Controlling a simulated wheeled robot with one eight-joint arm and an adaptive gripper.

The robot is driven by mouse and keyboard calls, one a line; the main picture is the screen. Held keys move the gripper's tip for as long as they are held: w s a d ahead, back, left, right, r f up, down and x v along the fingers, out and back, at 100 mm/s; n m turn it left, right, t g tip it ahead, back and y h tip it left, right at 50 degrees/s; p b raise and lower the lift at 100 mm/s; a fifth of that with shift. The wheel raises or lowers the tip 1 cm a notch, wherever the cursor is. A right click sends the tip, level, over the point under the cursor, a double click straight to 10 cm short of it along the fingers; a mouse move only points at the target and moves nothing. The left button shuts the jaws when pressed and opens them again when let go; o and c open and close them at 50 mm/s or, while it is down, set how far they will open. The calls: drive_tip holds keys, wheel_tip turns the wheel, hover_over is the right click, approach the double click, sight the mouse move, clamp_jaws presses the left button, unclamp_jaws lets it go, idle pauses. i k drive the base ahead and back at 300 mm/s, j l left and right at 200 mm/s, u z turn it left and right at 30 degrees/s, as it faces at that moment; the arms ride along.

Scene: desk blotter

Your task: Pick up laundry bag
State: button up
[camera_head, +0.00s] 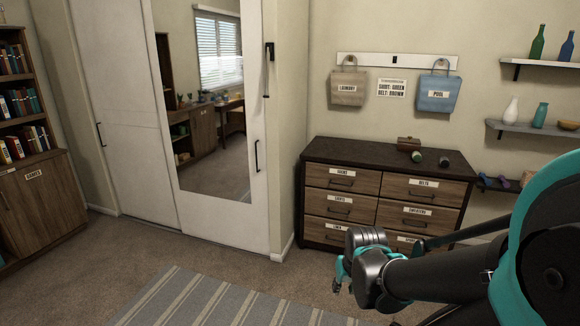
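The laundry bag (348,88) is a beige bag with a "LAUNDRY" label. It hangs by its handle from a white wall rail (396,60), above the left part of a dresser. My gripper (343,277) is low in front of the dresser's left side, well below the bag and apart from it. Its fingers are small and partly hidden by the wrist, so I cannot tell whether they are open or shut. Nothing shows held in it.
A blue "POOL" bag (437,93) hangs to the right, with a sign (391,87) between the bags. The dresser (390,190) stands below, with a small box (408,143) and rolled items (417,157) on top. Shelves (545,129) are at right. Carpet is clear around the striped rug (215,300).

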sight(347, 87)
drive_tip(key=i, duration=1)
drive_tip(key=i+j+z, duration=0.1)
drive_tip(key=i, duration=0.9)
